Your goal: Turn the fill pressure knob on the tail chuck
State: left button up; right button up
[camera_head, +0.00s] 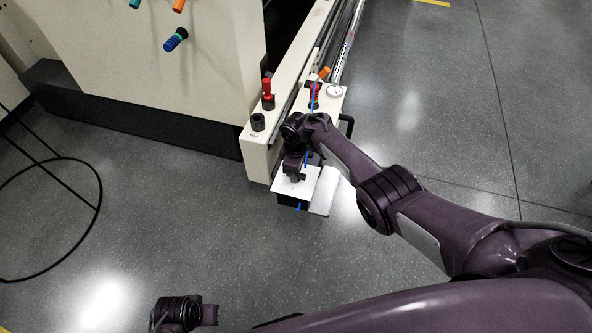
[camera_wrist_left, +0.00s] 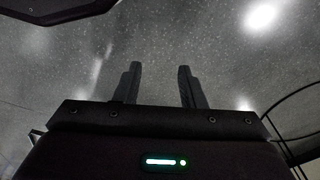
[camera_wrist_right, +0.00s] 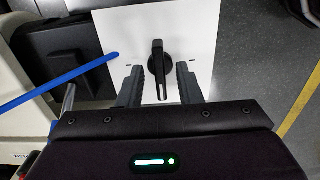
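A black knob (camera_wrist_right: 158,68) with a pale pointer mark stands on a white plate (camera_wrist_right: 115,30) in the right wrist view. The same plate (camera_head: 312,183) shows in the head view, where my arm and gripper hide the knob. My right gripper (camera_wrist_right: 159,72) is open, with one finger on each side of the knob's near part. I see gaps on both sides; whether the fingers are down at knob depth I cannot tell. My left gripper (camera_wrist_left: 158,66) is open and empty over the floor.
A blue hose (camera_wrist_right: 70,77) runs beside the plate. A black hoop (camera_head: 98,205) stands at left. Floor at right is clear.

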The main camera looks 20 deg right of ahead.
pick_arm(q)
jog(key=shift+r, duration=0.1)
pick_arm(e)
jog(key=shift+r, duration=0.1)
